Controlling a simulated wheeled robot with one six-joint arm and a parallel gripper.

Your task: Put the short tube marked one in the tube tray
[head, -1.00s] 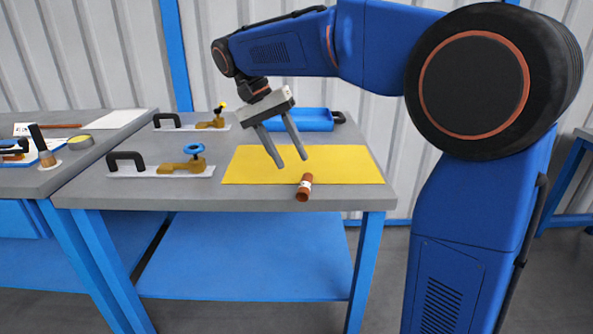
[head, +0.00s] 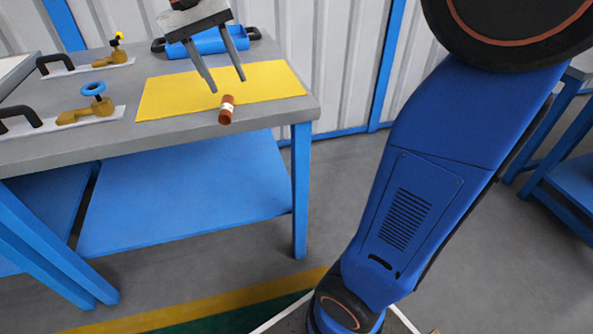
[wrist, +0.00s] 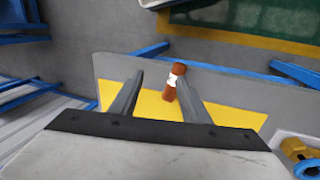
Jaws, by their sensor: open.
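The short tube (head: 226,110) is copper-brown with a white label band. It lies at the front edge of the yellow mat (head: 165,101) on the grey table; the mark on the label is too small to read. In the wrist view the tube (wrist: 173,80) shows beyond the fingers, close to the right finger in the picture. My gripper (head: 227,86) is open and empty, above the mat and behind the tube. The blue tray (head: 210,43) with dark handles, which looks like the tube tray, stands at the back of the table, partly hidden behind my gripper.
The table's front edge (head: 270,120) is close to the tube. The mat's right part is clear.

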